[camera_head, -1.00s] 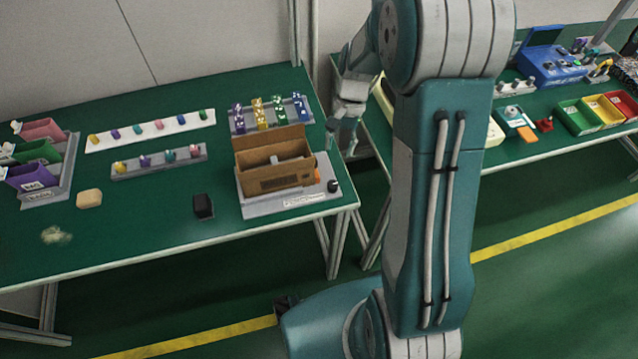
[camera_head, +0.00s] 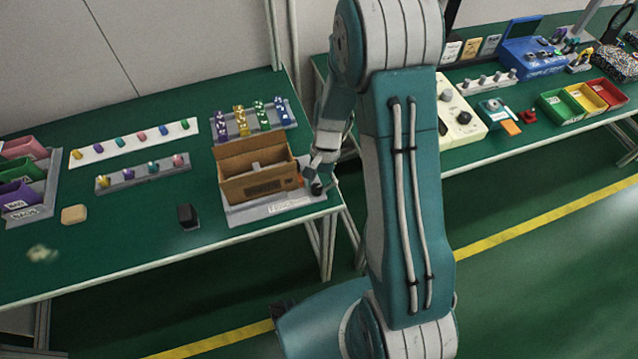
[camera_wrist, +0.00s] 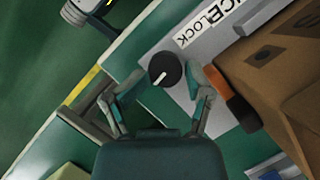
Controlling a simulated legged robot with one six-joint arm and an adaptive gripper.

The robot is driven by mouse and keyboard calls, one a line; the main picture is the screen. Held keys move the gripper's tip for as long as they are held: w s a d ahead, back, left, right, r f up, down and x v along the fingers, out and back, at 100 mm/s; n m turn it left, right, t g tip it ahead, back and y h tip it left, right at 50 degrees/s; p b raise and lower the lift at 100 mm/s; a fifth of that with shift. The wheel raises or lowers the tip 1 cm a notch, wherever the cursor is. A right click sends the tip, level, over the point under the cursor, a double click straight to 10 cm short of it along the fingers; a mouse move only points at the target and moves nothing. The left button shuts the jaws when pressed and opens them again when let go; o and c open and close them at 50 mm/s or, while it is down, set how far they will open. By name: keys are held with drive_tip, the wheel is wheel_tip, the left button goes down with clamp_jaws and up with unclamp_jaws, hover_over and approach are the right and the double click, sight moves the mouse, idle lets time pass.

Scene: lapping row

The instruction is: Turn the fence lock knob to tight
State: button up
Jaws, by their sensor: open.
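The fence lock knob (camera_wrist: 165,69) is a round black knob with a pale pointer line, on a grey base plate (camera_wrist: 205,57) beside a partly visible label ending in "LOCK". In the head view the knob (camera_head: 316,188) shows at the right end of the plate, partly covered by my gripper. My gripper (camera_wrist: 160,88) is open in the wrist view, with one finger on each side of the knob. The fingertips are close to the knob; I cannot tell whether they touch it. In the head view my gripper (camera_head: 322,178) is over the plate's right end.
A cardboard box (camera_head: 256,172) stands on the plate right beside my gripper. A black block (camera_head: 187,216) and a tan block (camera_head: 74,214) sit on the green table.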

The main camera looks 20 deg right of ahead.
sight(316, 187)
drive_tip(key=shift+a, duration=0.2)
drive_tip(key=c, duration=0.6)
drive_tip(key=o, duration=0.6)
drive_tip(key=shift+a, duration=0.2)
drive_tip(key=shift+v, duration=2.5)
drive_tip(key=v, duration=0.7)
drive_tip(key=shift+r, duration=0.25)
drive_tip(key=shift+w, duration=0.15)
